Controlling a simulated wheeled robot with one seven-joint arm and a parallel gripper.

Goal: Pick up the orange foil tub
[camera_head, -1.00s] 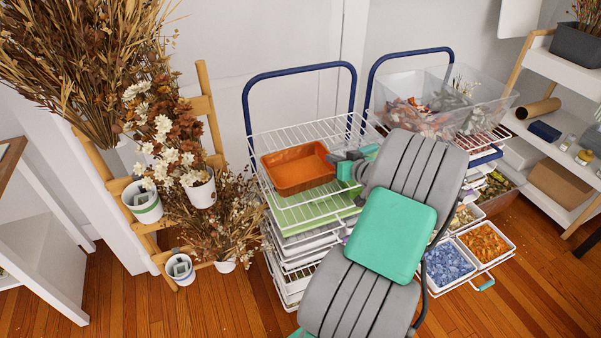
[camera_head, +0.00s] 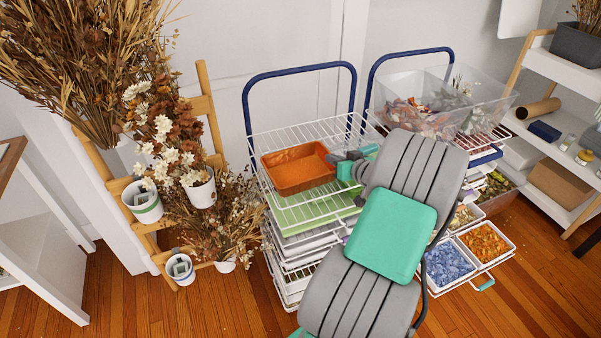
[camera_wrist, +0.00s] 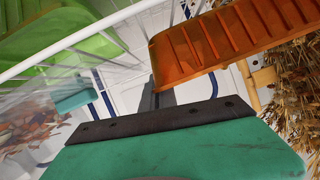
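The orange foil tub (camera_head: 298,170) sits in the top white wire basket (camera_head: 291,216) of the left trolley. It is open-topped and looks empty. My gripper (camera_head: 337,160) is at the tub's right rim; its fingertips are small and partly hidden by the wrist. In the wrist view the tub's ribbed wall (camera_wrist: 222,40) fills the upper right, close to the gripper. One dark finger (camera_wrist: 165,95) shows beside the tub's lower corner; the other cannot be made out. Whether the fingers are clamped on the rim cannot be told.
A green tray (camera_head: 305,212) lies below the tub. The trolley's blue handle (camera_head: 300,68) rises behind it. A clear bin (camera_head: 440,105) stands on the second trolley to the right. Dried flowers (camera_head: 215,215) crowd the left side. Open floor (camera_head: 125,310) lies in front.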

